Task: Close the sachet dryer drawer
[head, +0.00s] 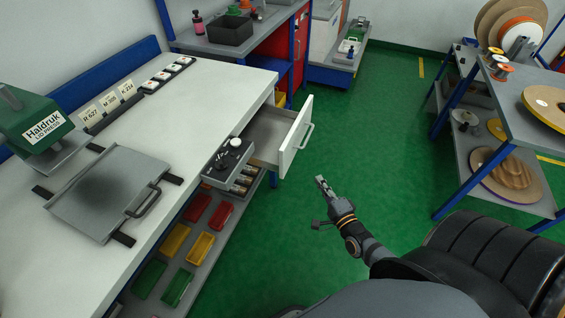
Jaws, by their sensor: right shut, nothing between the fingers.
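The drawer (295,138) is pulled out from under the right end of the white workbench (180,95). It has a pale front with a bar handle (307,135) facing right. Its inside, as far as it shows, looks empty. My right gripper (321,182) is shut and empty over the green floor, below and a little right of the drawer front in the picture, apart from it. My left gripper is not in view.
A grey control box (231,163) with a dial hangs at the bench edge beside the drawer. A green lid press (35,125) and a grey tray plate (108,190) are on the bench. A rack with reels (500,130) stands right. Green floor between is clear.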

